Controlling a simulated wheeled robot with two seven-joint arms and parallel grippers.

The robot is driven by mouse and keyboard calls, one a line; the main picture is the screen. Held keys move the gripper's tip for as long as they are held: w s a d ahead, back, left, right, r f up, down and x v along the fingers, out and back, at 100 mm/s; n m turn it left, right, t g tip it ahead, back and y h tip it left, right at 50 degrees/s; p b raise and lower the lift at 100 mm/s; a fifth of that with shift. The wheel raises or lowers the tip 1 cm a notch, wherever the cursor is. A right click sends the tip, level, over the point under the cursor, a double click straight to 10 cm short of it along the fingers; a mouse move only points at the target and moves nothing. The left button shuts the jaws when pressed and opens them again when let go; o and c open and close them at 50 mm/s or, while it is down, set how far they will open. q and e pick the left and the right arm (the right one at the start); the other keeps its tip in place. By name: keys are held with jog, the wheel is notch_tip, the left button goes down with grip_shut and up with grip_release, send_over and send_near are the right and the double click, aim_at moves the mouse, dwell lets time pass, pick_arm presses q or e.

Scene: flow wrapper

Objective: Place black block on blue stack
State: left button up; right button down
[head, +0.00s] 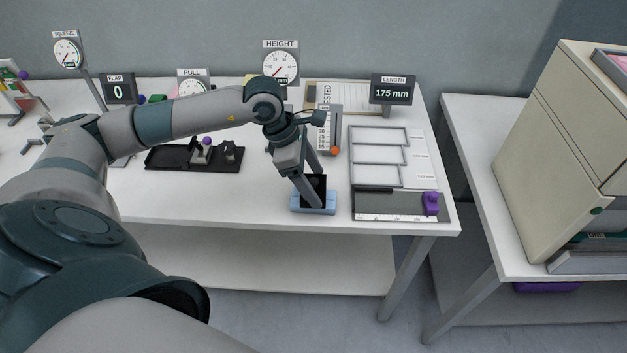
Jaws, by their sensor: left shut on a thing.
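The blue stack (328,209) is a low light-blue block near the front edge of the white table, right of centre. The black block (320,184) is between the fingers of my left gripper (314,194), directly over the blue stack. The gripper points down and is shut on the black block. The fingers hide part of the block, and I cannot tell whether its underside touches the blue stack. My right gripper is not in view.
A length gauge with a purple slider (431,203) lies right of the blue stack, with a grey three-part tray (379,128) behind it. A black fixture (168,159) stands left. Dial gauges line the back, including the height dial (281,66). Clear table lies left of the stack.

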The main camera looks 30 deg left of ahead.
pick_arm(q)
jog(key=shift+f, duration=0.55)
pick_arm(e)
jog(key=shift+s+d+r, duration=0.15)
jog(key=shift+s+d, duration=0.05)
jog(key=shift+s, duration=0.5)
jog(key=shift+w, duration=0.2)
pick_arm(q)
jog(key=shift+f, duration=0.1)
jog(key=o, duration=1.8)
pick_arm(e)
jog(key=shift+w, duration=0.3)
